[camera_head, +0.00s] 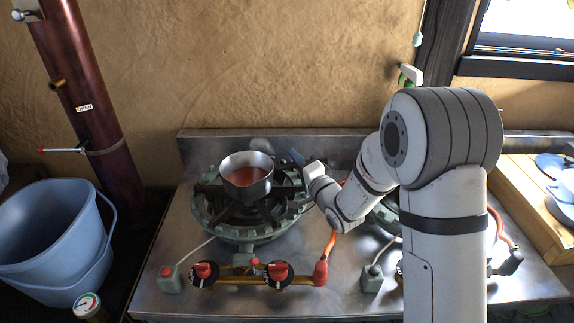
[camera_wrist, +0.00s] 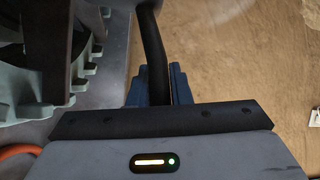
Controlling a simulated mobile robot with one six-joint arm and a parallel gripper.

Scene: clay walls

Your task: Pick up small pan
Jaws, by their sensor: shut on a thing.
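The small pan (camera_head: 247,187) is a metal pot with reddish-orange liquid in it. It appears upright at the left burner (camera_head: 240,225); I cannot tell whether it rests on the grate or is just above it. My gripper (camera_head: 297,158) is to the right of the pan. In the wrist view my gripper's blue fingers (camera_wrist: 158,88) are on both sides of the pan's dark handle (camera_wrist: 153,45), shut on it. The pan's body is mostly out of the wrist view, apart from a blurred grey edge at the top.
The metal stove top (camera_head: 190,295) has red-handled knobs (camera_head: 278,272) at the front. A second burner (camera_head: 385,212) is partly hidden behind my arm. A blue bucket (camera_head: 50,235) and a dark red pipe (camera_head: 95,110) are at left. A wooden board (camera_head: 530,205) with blue dishes is at right.

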